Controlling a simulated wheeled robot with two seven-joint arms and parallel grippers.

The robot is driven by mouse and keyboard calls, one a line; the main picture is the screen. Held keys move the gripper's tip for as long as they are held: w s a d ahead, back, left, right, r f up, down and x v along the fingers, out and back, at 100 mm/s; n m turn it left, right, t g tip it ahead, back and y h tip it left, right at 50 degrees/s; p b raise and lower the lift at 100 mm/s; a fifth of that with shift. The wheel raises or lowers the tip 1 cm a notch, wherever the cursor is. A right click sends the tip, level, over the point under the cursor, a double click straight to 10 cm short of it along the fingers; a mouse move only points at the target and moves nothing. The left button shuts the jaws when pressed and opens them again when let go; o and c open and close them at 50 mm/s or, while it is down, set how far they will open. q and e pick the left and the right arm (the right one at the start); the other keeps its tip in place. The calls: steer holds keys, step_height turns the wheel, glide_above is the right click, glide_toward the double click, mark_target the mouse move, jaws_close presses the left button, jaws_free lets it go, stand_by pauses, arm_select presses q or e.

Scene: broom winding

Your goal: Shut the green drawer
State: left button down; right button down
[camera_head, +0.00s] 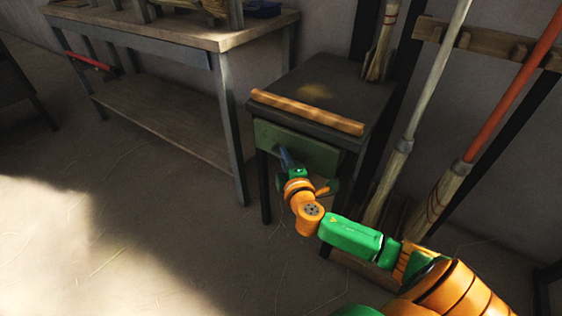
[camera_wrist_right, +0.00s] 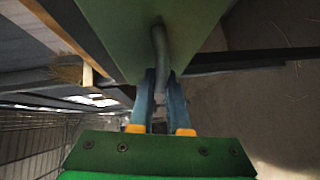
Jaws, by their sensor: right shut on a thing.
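The green drawer (camera_head: 295,148) is in the small dark cabinet at the centre of the head view, below a wooden strip on the cabinet's top edge. Its front seems to stand slightly out from the cabinet; how far is hard to tell. My right gripper (camera_head: 287,160) is at the middle of the drawer front. In the right wrist view the green drawer front (camera_wrist_right: 120,35) fills the upper middle, and my right gripper (camera_wrist_right: 161,90) has its two blue fingers closed around the grey curved handle (camera_wrist_right: 160,48). My left gripper is not in view.
A workbench (camera_head: 150,30) with a lower shelf stands to the left. Brooms (camera_head: 455,180) lean on a rack at the right, close to my right arm. A small brush (camera_head: 382,45) stands on the cabinet's back corner. The floor in front is clear.

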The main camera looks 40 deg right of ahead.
steer(key=shift+w+d+r, duration=0.1)
steer(key=shift+w+d, duration=0.1)
steer(key=shift+d, duration=0.35)
steer(key=shift+w+d, duration=0.2)
steer(key=shift+d, duration=0.3)
steer(key=c, duration=0.9)
jaws_free()
steer(key=shift+d, duration=0.15)
arm_select(q)
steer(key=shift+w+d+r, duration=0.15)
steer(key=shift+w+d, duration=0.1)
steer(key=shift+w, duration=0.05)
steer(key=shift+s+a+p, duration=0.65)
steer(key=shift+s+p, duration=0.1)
steer(key=shift+p, duration=0.05)
arm_select(e)
steer(key=v, duration=0.7)
